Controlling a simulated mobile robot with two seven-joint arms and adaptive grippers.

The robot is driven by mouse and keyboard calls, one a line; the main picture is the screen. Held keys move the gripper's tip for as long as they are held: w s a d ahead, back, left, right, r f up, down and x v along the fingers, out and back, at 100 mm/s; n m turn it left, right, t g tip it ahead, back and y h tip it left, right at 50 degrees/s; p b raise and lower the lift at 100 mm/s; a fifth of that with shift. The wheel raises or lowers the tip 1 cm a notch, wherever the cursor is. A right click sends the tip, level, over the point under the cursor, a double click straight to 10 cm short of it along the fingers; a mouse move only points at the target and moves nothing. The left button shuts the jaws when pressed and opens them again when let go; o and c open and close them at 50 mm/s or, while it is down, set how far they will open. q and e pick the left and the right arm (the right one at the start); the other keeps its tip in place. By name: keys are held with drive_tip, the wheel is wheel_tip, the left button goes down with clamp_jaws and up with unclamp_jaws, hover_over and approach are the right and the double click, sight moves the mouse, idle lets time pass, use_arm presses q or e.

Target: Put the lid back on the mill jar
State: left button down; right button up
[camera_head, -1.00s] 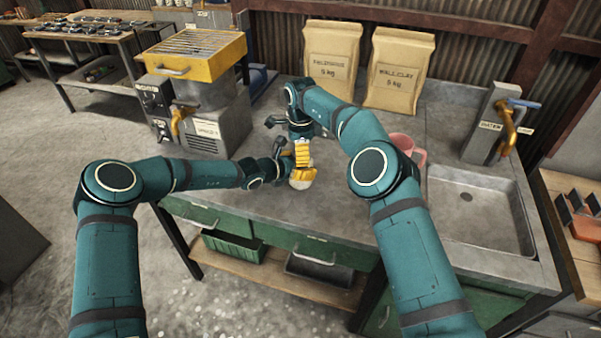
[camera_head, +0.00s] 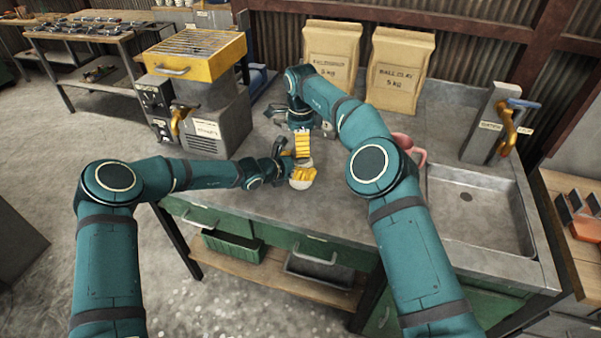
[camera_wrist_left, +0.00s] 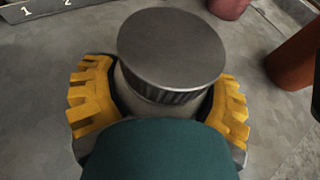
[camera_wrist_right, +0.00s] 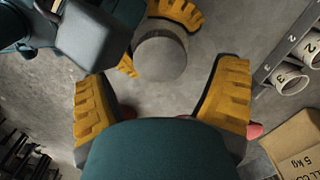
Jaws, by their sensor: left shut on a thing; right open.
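The mill jar is a pale round pot (camera_head: 304,163) on the workbench, mostly hidden by my grippers in the head view. My left gripper (camera_head: 300,177) is shut around its sides; in the left wrist view the jar body (camera_wrist_left: 133,103) sits between the yellow fingers. A flat grey round lid (camera_wrist_left: 172,47) covers the jar's top, with a dark ridged band below its edge. I cannot tell whether it is fully seated. My right gripper (camera_head: 303,143) is open and empty just behind and above the jar. In the right wrist view the lid (camera_wrist_right: 161,56) lies beyond its spread fingers, apart from them.
A pink mug (camera_head: 408,148) stands right of my right arm, before the sink (camera_head: 480,208). Two clay bags (camera_head: 398,72) stand at the back. A grey machine with a yellow top (camera_head: 197,60) is at the left. A numbered rack (camera_wrist_right: 285,58) shows in the right wrist view.

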drive_tip(key=shift+r, duration=0.6)
drive_tip(key=shift+o, duration=1.1)
drive_tip(key=shift+f, duration=0.15)
